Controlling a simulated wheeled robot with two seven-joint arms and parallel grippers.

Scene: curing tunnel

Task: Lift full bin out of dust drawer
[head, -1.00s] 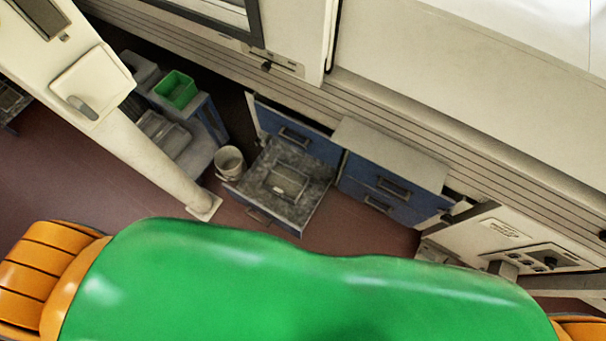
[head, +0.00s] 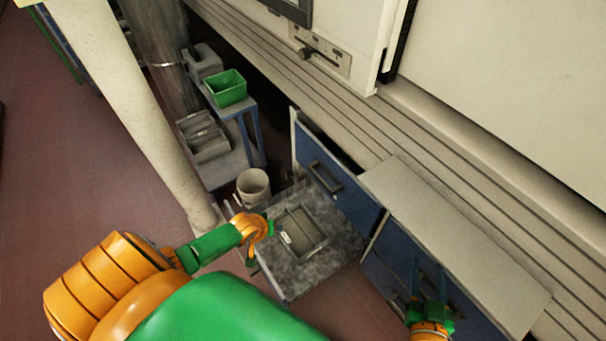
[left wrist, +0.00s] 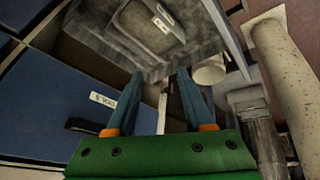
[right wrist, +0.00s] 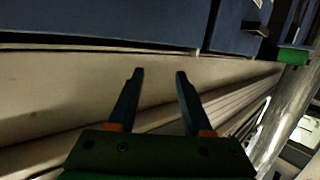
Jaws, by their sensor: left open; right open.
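The dust drawer (head: 335,255) stands pulled out, its floor mottled grey. The bin (head: 303,232) is a grey rectangular container with a white label, sitting in the drawer. In the left wrist view the bin (left wrist: 135,35) shows at the top, beyond the fingers. My left gripper (left wrist: 160,74) is open and empty, apart from the bin. In the head view it is mostly hidden behind its orange wrist at the drawer's left edge. My right gripper (head: 428,275) is open and empty in front of the closed blue drawers; its fingers also show in the right wrist view (right wrist: 160,72).
A white bucket (head: 253,186) stands just left of the drawer. A green bin (head: 227,88) and grey trays (head: 203,137) are on a stand behind it. A pale column (head: 140,110) rises at left. A grey-topped blue cabinet (head: 455,235) adjoins the drawer at right.

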